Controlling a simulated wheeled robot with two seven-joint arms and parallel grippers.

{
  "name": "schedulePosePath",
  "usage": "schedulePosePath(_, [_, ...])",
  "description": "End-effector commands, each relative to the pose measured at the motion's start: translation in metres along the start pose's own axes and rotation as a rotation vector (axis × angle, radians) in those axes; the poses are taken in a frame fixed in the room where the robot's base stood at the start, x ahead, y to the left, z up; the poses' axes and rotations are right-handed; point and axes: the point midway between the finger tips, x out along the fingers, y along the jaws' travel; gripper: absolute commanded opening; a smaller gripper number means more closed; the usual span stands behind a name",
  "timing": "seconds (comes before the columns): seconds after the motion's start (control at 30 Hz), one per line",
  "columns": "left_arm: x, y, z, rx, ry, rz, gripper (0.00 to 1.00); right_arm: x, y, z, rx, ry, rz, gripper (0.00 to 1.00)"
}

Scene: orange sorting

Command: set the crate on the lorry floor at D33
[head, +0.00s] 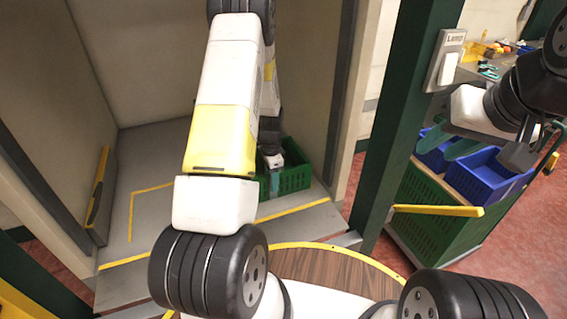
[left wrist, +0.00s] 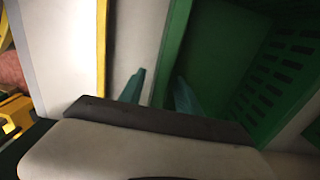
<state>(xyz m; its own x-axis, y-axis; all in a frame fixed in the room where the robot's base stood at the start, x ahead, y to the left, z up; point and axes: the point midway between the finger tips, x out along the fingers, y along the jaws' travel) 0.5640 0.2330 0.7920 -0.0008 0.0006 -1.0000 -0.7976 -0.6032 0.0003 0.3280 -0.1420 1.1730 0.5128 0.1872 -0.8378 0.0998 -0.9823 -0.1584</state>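The green crate (head: 296,179) stands on the grey lorry floor (head: 155,222), at its right side against the wall. It looks upright and empty where I can see inside. My left arm hides its left part in the head view. In the left wrist view my left gripper (left wrist: 160,88) has one finger on each side of the crate's wall (left wrist: 172,45), with a light gap between the left finger and the wall. My right gripper (head: 507,155) is open and empty, above the blue bins. Yellow lines (head: 131,217) mark the floor; no D33 label is readable.
Blue bins (head: 487,178) sit on a green crate stack (head: 432,208) at the right, with a yellow bar (head: 437,210) beside it. A dark green post (head: 398,120) stands between stack and lorry. The lorry's left floor is clear.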

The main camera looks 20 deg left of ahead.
Motion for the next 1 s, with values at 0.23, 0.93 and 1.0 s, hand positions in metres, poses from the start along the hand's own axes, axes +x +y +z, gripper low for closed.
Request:
schedulePosePath(0.23, [-0.028, -0.001, -0.001, 0.001, 0.003, -0.005, 0.4, 0.0, 0.0, 0.0, 0.0, 0.0, 0.0, 0.36])
schedulePosePath(0.93, [-0.081, -0.001, -0.001, 0.0, 0.002, -0.002, 0.4, 0.0, 0.0, 0.0, 0.0, 0.0, 0.0, 0.36])
schedulePosePath(1.0, [-0.087, -0.001, -0.001, 0.0, 0.003, -0.004, 0.4, 0.0, 0.0, 0.0, 0.0, 0.0, 0.0, 0.36])
